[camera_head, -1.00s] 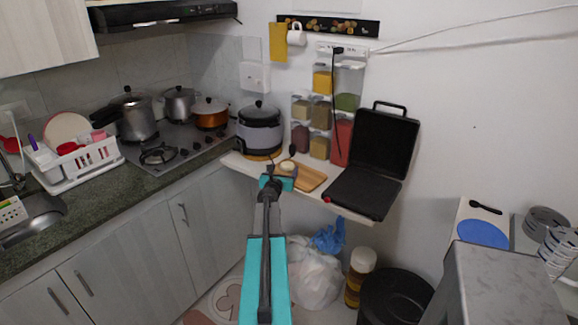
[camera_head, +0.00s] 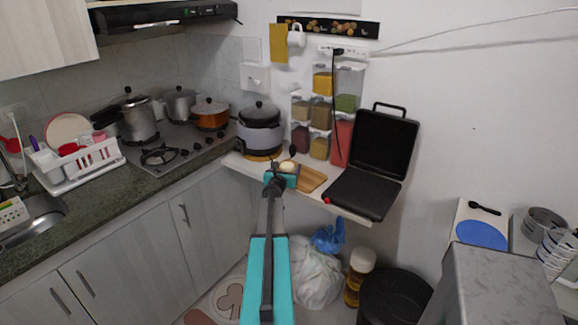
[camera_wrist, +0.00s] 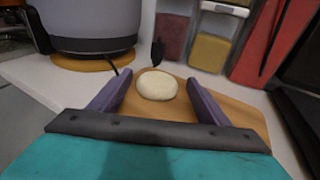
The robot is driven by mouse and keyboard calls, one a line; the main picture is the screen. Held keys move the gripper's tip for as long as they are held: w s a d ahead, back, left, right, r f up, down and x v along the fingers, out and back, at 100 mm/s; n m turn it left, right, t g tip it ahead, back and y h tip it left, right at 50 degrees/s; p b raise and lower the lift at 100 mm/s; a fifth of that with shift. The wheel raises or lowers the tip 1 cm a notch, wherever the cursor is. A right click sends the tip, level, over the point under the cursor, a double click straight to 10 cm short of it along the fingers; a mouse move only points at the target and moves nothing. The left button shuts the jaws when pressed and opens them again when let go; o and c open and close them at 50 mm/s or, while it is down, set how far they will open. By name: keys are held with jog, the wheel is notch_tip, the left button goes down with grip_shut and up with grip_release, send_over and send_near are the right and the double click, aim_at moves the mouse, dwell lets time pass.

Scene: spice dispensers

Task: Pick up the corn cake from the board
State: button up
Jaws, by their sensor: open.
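The corn cake (camera_wrist: 156,86) is a pale, round, flat disc on the wooden board (camera_wrist: 240,113) in the wrist view. In the head view the cake (camera_head: 287,166) shows small, just past my gripper, and the board (camera_head: 312,180) extends to its right. My gripper (camera_wrist: 155,92) is open, with one purple finger on each side of the cake. Both fingers appear apart from the cake. In the head view my gripper (camera_head: 287,174) partly hides the cake and the board's left end.
A rice cooker (camera_head: 260,130) stands left of the board on the white shelf (camera_head: 346,212). Spice dispensers (camera_head: 321,115) hang on the wall behind. An open black grill (camera_head: 368,180) stands close to the right. A dark utensil (camera_wrist: 158,51) is just behind the cake.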

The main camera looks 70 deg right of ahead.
aim_at(288, 165)
jog(key=shift+x, duration=1.1)
jog(key=shift+a, duration=0.1)
jog(key=c, duration=1.2)
jog(key=shift+o, duration=0.2)
jog(key=shift+r, duration=0.2)
jog(key=shift+r+p, duration=0.4)
jog(key=shift+r, duration=0.95)
jog(key=shift+a+r, duration=0.15)
jog(key=shift+r, duration=0.15)
jog(key=f+b+v, duration=0.1)
jog(key=b+v, duration=0.2)
jog(key=v, duration=1.2)
jog(key=shift+a, duration=0.4)
jog(key=shift+f, duration=0.1)
